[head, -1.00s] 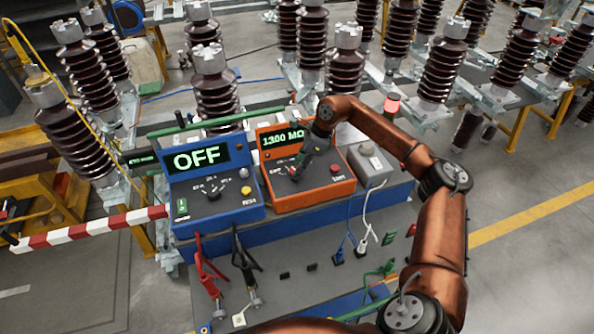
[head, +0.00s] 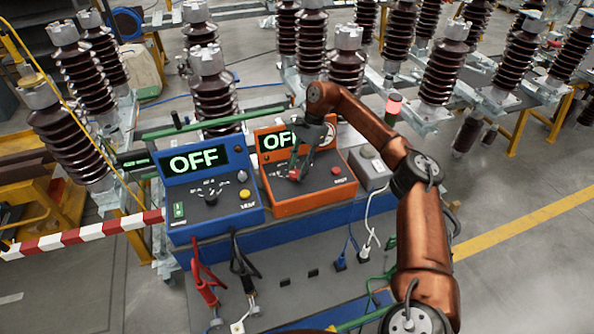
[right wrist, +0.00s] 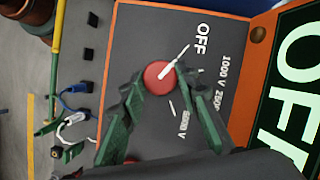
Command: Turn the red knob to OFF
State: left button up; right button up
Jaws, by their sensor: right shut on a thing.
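The red knob (right wrist: 157,79) sits on the panel of the orange tester (head: 316,198). In the right wrist view its white pointer line aims at the OFF label (right wrist: 203,42). My right gripper (right wrist: 150,88) has its green fingers at both sides of the knob and is shut on it. In the head view the right gripper (head: 297,174) covers most of the knob and part of the orange tester's display (head: 279,141), which shows the start of OFF. The display also reads OFF in the right wrist view (right wrist: 291,90). My left gripper is not in view.
A blue tester (head: 240,207) with a display reading OFF stands left of the orange one. A grey box (head: 368,170) is on the right. Red (head: 205,284) and black (head: 241,265) clamps hang in front. Several brown insulators (head: 208,90) stand behind.

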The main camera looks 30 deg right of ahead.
dwell(0.4)
jog(key=o, duration=1.2)
jog(key=shift+c, duration=0.2)
jog(key=v, duration=1.2)
jog(key=shift+w+a, duration=0.15)
